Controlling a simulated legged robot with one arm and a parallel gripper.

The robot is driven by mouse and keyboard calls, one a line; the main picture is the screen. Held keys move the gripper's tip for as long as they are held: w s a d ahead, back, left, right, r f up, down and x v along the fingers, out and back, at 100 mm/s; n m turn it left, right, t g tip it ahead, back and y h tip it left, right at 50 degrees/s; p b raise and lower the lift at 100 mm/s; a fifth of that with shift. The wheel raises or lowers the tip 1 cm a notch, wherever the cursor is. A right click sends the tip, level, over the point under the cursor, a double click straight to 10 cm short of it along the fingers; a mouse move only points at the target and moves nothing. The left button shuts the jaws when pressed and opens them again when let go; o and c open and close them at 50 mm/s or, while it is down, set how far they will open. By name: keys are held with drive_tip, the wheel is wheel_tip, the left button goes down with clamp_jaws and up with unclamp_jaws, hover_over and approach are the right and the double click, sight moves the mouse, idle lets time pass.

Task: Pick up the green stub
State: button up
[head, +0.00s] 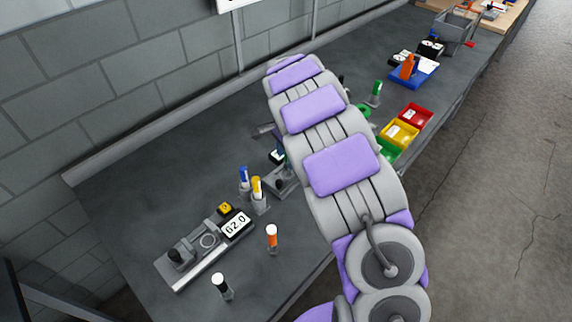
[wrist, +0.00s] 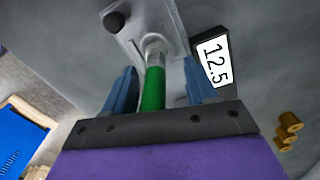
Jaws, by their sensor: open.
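In the wrist view the green stub (wrist: 153,88) is a green cylinder with a silver end, set against a grey metal fixture (wrist: 178,38) with a black knob. My gripper (wrist: 159,74) is open, with one blue finger on each side of the stub. A gap shows on both sides, clearer on the right, and the stub's lower end is hidden behind the dark gripper bar.
A display reading 12.5 (wrist: 213,60) sits right of the fixture, with brass pieces (wrist: 287,132) lower right. In the head view, orange (head: 272,238) and white-topped (head: 220,284) pieces stand front left, a green-topped one (head: 376,90) and a yellow bin (head: 388,137) right of my arm.

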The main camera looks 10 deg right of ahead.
drive_tip(key=shift+s+r, duration=0.25)
drive_tip(key=shift+r, duration=0.05)
drive_tip(key=shift+w+d, duration=0.1)
drive_tip(key=shift+d, duration=0.25)
drive_tip(key=c, duration=0.5)
drive_tip(key=shift+a, duration=0.3)
clamp_jaws()
